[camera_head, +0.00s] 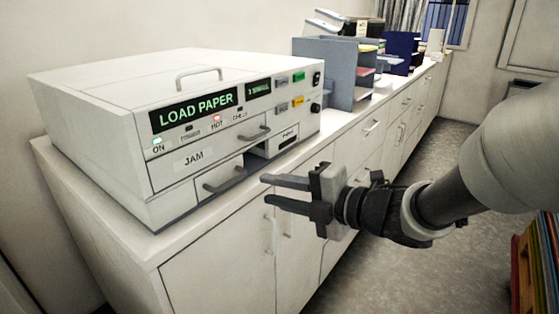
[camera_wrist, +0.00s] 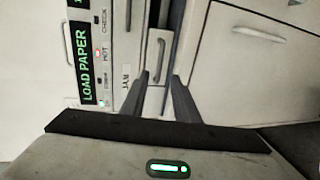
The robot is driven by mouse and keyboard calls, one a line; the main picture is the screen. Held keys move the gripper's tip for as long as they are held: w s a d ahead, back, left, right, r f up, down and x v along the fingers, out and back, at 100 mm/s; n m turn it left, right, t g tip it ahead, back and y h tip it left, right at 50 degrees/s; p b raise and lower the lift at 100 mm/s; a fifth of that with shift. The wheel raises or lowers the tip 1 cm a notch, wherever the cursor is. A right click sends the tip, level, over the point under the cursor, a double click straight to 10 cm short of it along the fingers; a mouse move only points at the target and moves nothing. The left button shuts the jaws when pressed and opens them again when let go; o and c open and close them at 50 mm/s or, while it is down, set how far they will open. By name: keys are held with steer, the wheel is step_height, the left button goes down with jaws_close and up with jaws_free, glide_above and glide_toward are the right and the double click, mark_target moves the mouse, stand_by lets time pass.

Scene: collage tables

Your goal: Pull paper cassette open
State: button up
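A white machine (camera_head: 100,115) stands on the counter with a green "LOAD PAPER" display. The paper cassette (camera_head: 209,190) is the low front drawer with a grey bar handle (camera_head: 226,180), beneath the "JAM" panel. I cannot tell whether it is fully shut. My gripper (camera_head: 264,188) is open and empty, just right of and in front of the handle, apart from it. In the wrist view, the scene is turned sideways, and the cassette handle (camera_wrist: 160,50) lies ahead between the two spread fingers (camera_wrist: 159,76).
A second handle (camera_head: 254,134) sits higher on the machine's front, and a carry handle (camera_head: 199,73) on top. White cabinets (camera_head: 215,265) with bar handles lie below the counter. Grey file holders (camera_head: 335,70) stand behind. Bare floor (camera_head: 385,270) lies to the right, with colourful upright items (camera_head: 540,265) at the edge.

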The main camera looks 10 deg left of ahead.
mark_target(234, 181)
steer(key=b+x, duration=0.1)
steer(key=x, duration=0.9)
steer(key=shift+c, duration=0.3)
jaws_close()
